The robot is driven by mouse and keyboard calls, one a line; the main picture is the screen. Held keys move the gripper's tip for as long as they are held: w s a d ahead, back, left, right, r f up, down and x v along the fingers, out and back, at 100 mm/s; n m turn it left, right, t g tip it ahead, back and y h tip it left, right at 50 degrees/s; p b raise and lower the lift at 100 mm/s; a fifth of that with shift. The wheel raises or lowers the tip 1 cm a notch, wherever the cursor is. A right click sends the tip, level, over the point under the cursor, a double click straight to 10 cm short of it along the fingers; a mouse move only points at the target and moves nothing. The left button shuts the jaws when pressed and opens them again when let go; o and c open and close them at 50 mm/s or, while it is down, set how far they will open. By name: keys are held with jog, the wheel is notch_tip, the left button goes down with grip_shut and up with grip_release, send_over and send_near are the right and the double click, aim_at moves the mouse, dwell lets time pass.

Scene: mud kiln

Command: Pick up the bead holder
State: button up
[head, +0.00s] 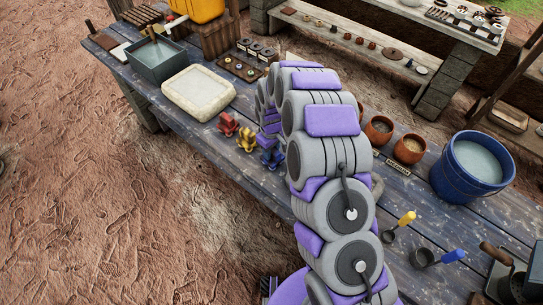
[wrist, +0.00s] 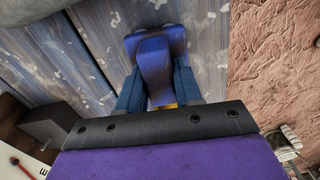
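Three small figure-like clay pieces, red (head: 229,124), yellow (head: 246,140) and blue (head: 269,158), stand on the plank table near its front edge. Which thing is the bead holder is not certain from the pictures; the blue piece is the one at my gripper. In the wrist view the blue piece (wrist: 155,60) lies between the two dark fingers of my gripper (wrist: 158,80). The fingers are close along its sides; whether they press on it is unclear. A bit of yellow shows near the finger bases. In the head view my arm hides most of the gripper.
A pale slab (head: 198,92), a grey bin (head: 157,62) and a bead-dotted board (head: 240,69) stand at the back left. Clay pots (head: 410,149), a blue bucket (head: 473,165) and scoops (head: 437,258) are right of my arm.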

jog(key=shift+c, duration=0.7)
jog(key=shift+d, duration=0.2)
jog(key=shift+c, duration=0.7)
jog(key=shift+d+r, duration=0.1)
jog(key=shift+d, duration=0.55)
grip_shut()
jog(key=shift+a+r, duration=0.1)
jog(key=shift+a, duration=0.3)
jog(key=shift+a+r, duration=0.35)
jog(key=shift+r, duration=0.2)
jog(key=shift+s+d+r+p, duration=0.2)
jog(key=shift+d+r+p, duration=0.05)
jog(key=shift+r, duration=0.35)
jog(key=shift+s+d+r+p, duration=0.15)
jog(key=shift+d+r+p, duration=0.1)
jog(key=shift+r, duration=0.35)
jog(key=s+r+p, duration=0.1)
jog(key=s, duration=1.4)
jog(key=shift+s+a+p, duration=0.15)
jog(key=shift+a+p, duration=0.25)
jog(key=shift+a, duration=0.05)
jog(key=shift+r, duration=0.1)
